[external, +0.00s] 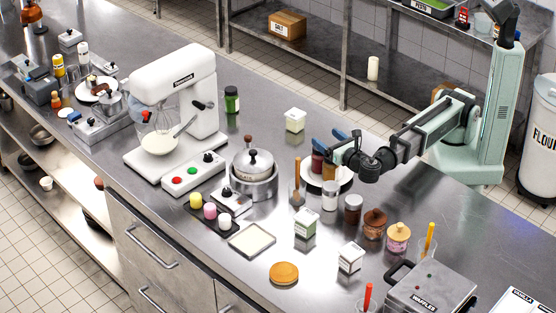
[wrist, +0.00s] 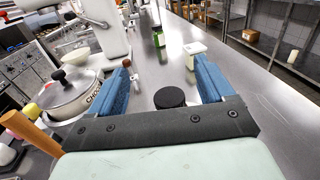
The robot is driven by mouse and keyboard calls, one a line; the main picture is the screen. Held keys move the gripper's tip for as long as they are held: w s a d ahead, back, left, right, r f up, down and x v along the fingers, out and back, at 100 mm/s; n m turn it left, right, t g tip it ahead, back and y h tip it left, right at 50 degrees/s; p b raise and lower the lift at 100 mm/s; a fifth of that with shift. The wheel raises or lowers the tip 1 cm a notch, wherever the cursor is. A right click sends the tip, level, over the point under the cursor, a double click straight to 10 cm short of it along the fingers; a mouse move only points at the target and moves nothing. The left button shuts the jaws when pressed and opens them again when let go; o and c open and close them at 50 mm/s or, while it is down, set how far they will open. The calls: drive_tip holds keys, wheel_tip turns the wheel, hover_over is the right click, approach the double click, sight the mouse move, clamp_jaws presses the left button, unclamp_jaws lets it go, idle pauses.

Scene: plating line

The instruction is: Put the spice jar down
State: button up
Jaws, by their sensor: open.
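The spice jar, a small jar with reddish-brown contents (external: 317,164), appears to stand on a white round plate with a dark edge (external: 343,184), under my gripper. Its round black lid (wrist: 170,97) shows in the wrist view between the fingers, with a gap on each side. My gripper (external: 328,140) has blue fingers spread apart around the jar's top; it also shows in the wrist view (wrist: 158,74). The fingers and wrist partly hide the jar in the external view, so I cannot see exactly how its base rests.
Several jars stand close in front, including a white-lidded jar (external: 330,195) and a dark jar (external: 352,209). A lidded pot (external: 253,178) and a stand mixer (external: 180,85) are to the left.

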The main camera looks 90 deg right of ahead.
drive_tip(key=shift+r, duration=0.6)
drive_tip(key=v, duration=1.2)
